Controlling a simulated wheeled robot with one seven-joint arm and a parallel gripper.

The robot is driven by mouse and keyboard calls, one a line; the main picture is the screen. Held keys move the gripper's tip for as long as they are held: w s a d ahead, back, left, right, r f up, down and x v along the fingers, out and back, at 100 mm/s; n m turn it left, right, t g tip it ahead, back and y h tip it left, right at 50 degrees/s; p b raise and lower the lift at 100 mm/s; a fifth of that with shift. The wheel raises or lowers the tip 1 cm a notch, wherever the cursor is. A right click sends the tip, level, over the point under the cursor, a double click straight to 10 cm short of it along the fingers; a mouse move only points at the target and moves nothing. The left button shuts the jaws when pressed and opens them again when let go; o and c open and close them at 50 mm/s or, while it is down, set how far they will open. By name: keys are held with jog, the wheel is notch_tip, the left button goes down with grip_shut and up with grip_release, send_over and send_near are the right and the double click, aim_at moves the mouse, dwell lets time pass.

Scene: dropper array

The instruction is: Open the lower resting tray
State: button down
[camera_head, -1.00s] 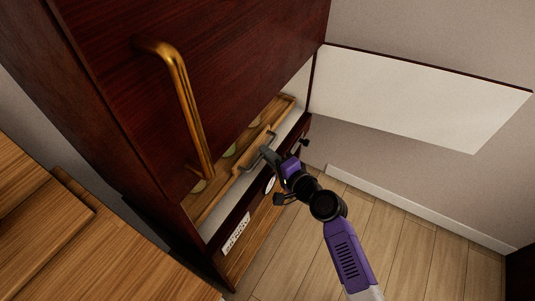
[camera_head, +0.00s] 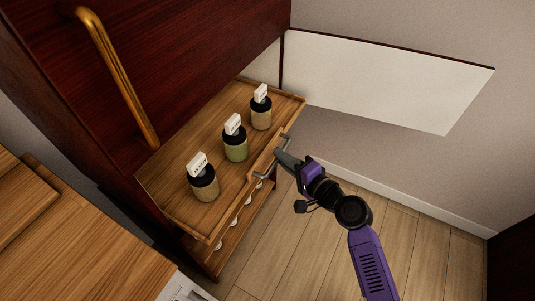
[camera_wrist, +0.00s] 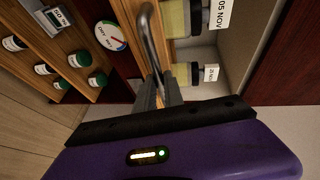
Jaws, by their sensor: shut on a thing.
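A wooden tray (camera_head: 165,186) is pulled well out of the dark red cabinet. Three dark-capped jars with white tags stand on it: a near one (camera_head: 204,186), a green middle one (camera_head: 236,150) and a far one (camera_head: 261,112). A grey metal bar handle (camera_head: 264,174) is on the tray's front edge; it also shows in the wrist view (camera_wrist: 152,38). My gripper (camera_head: 284,158) is shut on this handle, with its fingers (camera_wrist: 164,88) around the bar. Two tray jars show partly in the wrist view. The cabinet's inside behind the tray is mostly hidden.
A brass handle (camera_head: 117,78) is on the cabinet's upper front. A white panel (camera_head: 385,82) stands out at the right. Below the tray, the wrist view shows a dial (camera_wrist: 111,36) and several small bottles (camera_wrist: 80,59). Bare floor (camera_head: 300,245) lies in front.

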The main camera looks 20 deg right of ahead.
jog(key=s+d+b, duration=0.1)
jog(key=s+d, duration=0.2)
jog(key=s, duration=0.2)
jog(key=shift+d, duration=0.4)
jog(key=c, duration=1.5)
grip_release()
jog(key=shift+o, duration=0.2)
jog(key=shift+s, duration=0.1)
jog(key=v, duration=0.7)
jog(key=shift+s, duration=0.35)
